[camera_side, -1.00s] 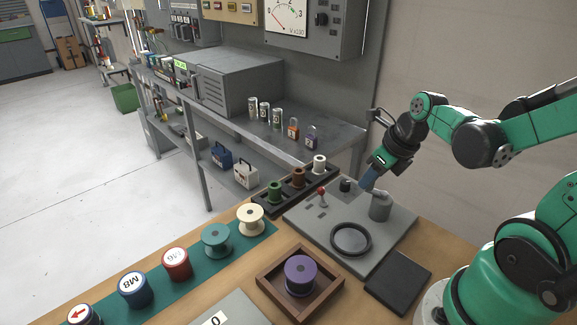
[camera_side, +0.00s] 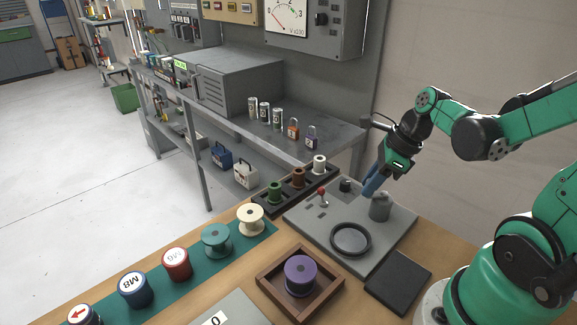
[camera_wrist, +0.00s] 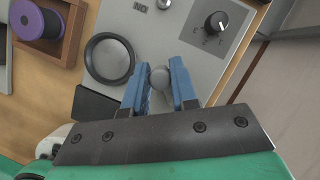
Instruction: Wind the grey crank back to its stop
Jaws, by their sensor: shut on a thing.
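The grey crank (camera_side: 380,208) stands on the right part of a light grey panel (camera_side: 318,235). It is a grey upright drum in the side view. In the wrist view its rounded grey end (camera_wrist: 160,78) lies between the two blue fingers of my gripper (camera_wrist: 159,80). My gripper (camera_side: 370,187) comes down from the upper right in the side view, tilted, and is shut on the crank. The fingers hide part of the crank's top, so its exact angle and its stop cannot be made out.
A black ring dish (camera_side: 351,240) lies on the panel beside the crank. A red-tipped lever (camera_side: 322,197) and a black knob (camera_side: 345,185) stand behind it. A wooden tray (camera_side: 268,285) with a purple spool (camera_side: 300,272) and a black pad (camera_side: 398,282) are in front.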

